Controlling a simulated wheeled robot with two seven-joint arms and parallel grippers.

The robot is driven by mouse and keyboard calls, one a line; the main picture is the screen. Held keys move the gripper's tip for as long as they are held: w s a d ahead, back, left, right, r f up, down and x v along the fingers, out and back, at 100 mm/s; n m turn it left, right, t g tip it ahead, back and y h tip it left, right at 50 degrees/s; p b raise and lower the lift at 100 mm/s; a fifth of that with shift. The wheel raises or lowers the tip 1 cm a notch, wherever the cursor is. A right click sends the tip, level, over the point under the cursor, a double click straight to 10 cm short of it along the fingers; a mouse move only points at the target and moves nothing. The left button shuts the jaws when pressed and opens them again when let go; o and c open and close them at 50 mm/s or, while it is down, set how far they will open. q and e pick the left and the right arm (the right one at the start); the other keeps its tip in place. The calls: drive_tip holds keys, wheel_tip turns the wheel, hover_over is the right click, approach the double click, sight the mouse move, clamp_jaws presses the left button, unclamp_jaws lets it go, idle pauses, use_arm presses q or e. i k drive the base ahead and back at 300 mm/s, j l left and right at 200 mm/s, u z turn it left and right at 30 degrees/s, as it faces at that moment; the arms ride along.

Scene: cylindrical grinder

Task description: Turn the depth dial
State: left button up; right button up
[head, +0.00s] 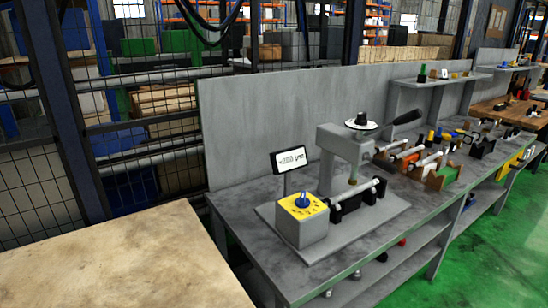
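The cylindrical grinder (345,165) stands on a grey base plate on the grey workbench, in the middle of the head view. At its front left is a grey box with a yellow top plate (296,211) that carries a blue dial (302,200). Behind this box, a small display (291,159) on a post shows digits too small to read surely. A black-topped round dial (361,122) sits on top of the grinder head. I cannot tell which of the two is the depth dial. A metal cylinder (355,193) lies in a black holder. Neither gripper is in view.
Several racks with metal rods (440,172) stand on the bench to the right. A grey panel (270,115) and a wire fence stand behind. Green floor (480,255) is clear at right.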

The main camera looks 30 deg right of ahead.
sight(361, 120)
drive_tip(key=l+z, duration=0.1)
drive_tip(key=z, duration=2.55)
drive_tip(key=i+z, duration=0.1)
drive_tip(key=i, duration=4)
drive_tip(key=i+u, duration=0.15)
drive_tip(key=u, duration=0.3)
drive_tip(key=i+l+u, duration=0.1)
drive_tip(key=u, duration=0.4)
drive_tip(key=i+l+u, duration=0.15)
drive_tip(key=u, duration=0.3)
drive_tip(key=l+u, duration=0.15)
drive_tip(key=u, duration=0.3)
drive_tip(key=i+l, duration=0.05)
